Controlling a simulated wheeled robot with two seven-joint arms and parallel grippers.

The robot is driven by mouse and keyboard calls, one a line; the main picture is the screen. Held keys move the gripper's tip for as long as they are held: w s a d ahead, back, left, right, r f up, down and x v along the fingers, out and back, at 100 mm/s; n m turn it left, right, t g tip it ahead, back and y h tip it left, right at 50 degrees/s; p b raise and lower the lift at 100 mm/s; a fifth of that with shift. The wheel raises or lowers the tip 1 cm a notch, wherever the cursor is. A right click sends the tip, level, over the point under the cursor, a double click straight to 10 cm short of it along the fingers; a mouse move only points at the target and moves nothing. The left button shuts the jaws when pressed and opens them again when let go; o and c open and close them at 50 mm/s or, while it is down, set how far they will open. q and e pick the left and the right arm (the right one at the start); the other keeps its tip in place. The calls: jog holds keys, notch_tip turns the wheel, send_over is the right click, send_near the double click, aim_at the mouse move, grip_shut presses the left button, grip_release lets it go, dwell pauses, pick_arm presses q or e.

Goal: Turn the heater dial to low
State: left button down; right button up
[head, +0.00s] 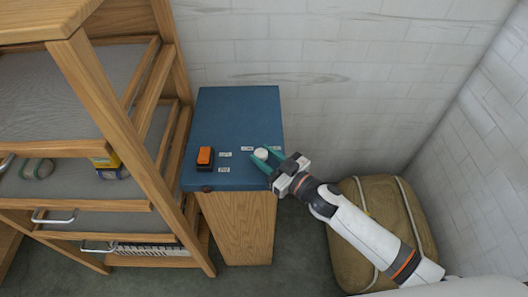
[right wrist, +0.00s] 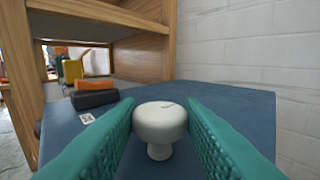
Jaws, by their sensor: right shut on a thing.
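The heater dial is a white round knob (head: 261,154) on the blue top (head: 235,108) of a wooden stand. It also shows in the right wrist view as a white knob (right wrist: 160,122) on a narrower stem, with a short thin mark on its top. My right gripper (head: 268,157) is shut on the knob, with one green finger on each side of it. Small white labels (head: 246,149) lie around the knob; their writing is too small to read. My left gripper is not in view.
An orange rocker switch (head: 205,156) in a dark housing sits left of the knob on the blue top. A wooden shelf unit (head: 118,120) stands close on the left. A brown cushion-like block (head: 350,245) lies on the floor at right. White walls close off the back and right.

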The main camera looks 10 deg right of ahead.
jog(key=shift+w+d+r+n+g+y+p, duration=0.1)
jog(key=shift+w+d+n+g+y+p, duration=0.05)
jog(key=shift+n+g+y, duration=0.4)
jog(key=shift+w+d+n+g+y+p, duration=0.1)
jog(key=shift+n+g+y+p, duration=0.05)
jog(key=shift+n+g+y, duration=0.35)
jog(key=shift+w+n+g+y, duration=0.15)
jog(key=shift+n+g+y, duration=0.7)
jog(key=shift+g, duration=0.3)
jog(key=n+g+y+b, duration=0.1)
jog(key=n+g+b, duration=0.1)
jog(key=g, duration=0.1)
jog(key=shift+w+f+y, duration=0.1)
jog(key=shift+f+y, duration=0.1)
jog(key=shift+y, duration=0.2)
jog(key=shift+w+n+g+y+b, duration=0.1)
jog(key=shift+n+g+y+b, duration=0.4)
jog(key=shift+n+g+b, duration=1.4)
jog(key=shift+r+m+g+p, duration=0.1)
jog(key=shift+m+g+p, duration=0.2)
jog(key=shift+g+p, duration=0.35)
jog(key=o, duration=0.9)
jog(key=shift+o, duration=0.2)
